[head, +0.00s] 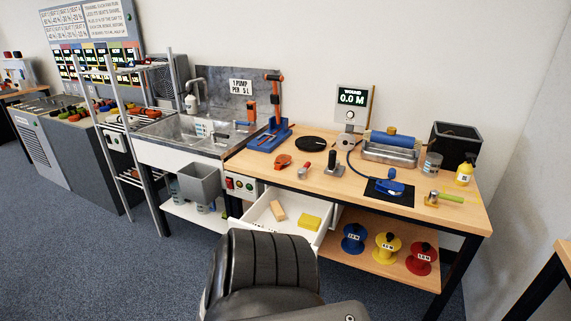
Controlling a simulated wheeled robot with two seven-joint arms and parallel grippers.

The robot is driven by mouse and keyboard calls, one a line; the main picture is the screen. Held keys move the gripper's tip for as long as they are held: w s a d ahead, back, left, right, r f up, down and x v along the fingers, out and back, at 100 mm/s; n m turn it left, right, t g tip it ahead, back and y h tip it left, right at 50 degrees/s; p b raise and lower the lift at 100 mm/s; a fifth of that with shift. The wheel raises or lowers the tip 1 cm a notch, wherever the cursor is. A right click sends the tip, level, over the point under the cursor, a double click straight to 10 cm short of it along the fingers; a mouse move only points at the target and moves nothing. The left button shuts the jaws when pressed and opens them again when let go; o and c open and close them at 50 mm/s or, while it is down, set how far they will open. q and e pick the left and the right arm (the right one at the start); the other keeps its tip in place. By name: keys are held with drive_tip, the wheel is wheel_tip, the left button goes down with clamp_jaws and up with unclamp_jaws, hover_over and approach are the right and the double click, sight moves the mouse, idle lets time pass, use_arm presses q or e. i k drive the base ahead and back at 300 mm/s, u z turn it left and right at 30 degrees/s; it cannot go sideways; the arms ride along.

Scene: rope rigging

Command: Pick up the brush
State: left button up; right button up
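No thing here can be told for certain as the brush. An open white drawer (262,219) under the workbench holds a tan, oblong block (278,210), perhaps a brush, and a yellow block (310,222) like a sponge. The two lie apart. On the bench's right part lies a small tool with a green handle (451,198) and a tan head; its kind is unclear. A dark, ribbed part of my own body fills the bottom middle, just in front of the drawer. Neither of my grippers can be seen.
The wooden bench (310,172) carries an orange-and-blue stand (271,115), a black disc (310,143), a metal tray (389,154) and a black box (454,146). Coloured spools (387,246) stand on the lower shelf. A sink (196,130) adjoins at left. Carpet (110,270) is clear at left.

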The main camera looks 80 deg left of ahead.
sight(276, 208)
drive_tip(key=u, duration=0.5)
drive_tip(key=i, duration=0.85)
drive_tip(key=u, duration=1.35)
drive_tip(key=i, duration=0.6)
drive_tip(key=u, duration=0.5)
